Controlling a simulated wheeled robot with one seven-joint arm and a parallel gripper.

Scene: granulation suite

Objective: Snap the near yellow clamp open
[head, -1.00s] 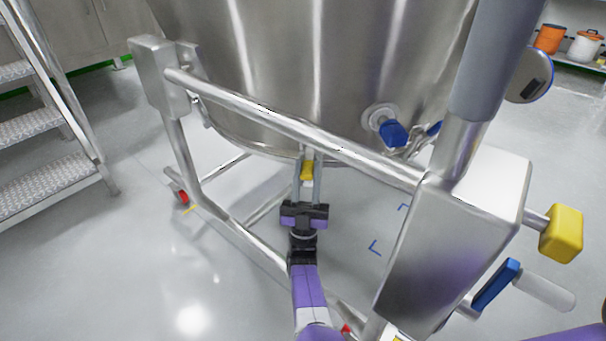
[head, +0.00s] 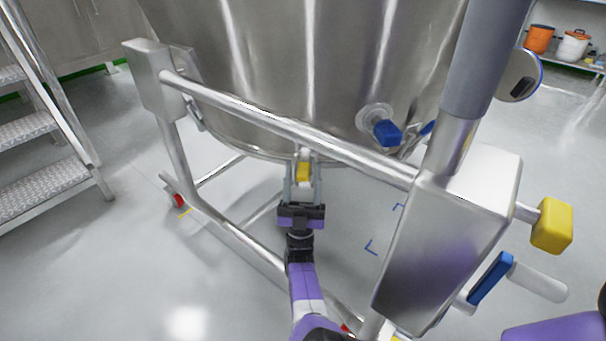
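The near yellow clamp (head: 303,171) is a small yellow piece at the lower rim of the big steel vessel (head: 270,60), just under the frame's front rail. My gripper (head: 302,182) reaches up to it from below, beneath the rail. Its two grey fingers stand apart, one on each side of the yellow piece. I cannot tell whether they touch it. A pale part shows just above the yellow. The rest of the clamp is hidden behind the fingers and the rim.
The tubular front rail (head: 285,125) crosses close above my gripper. A steel box post (head: 450,240) with a yellow knob (head: 552,226) and a blue-and-white crank handle (head: 492,279) stands at right. A blue valve handle (head: 387,133) juts from the vessel. Steps (head: 45,145) stand left.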

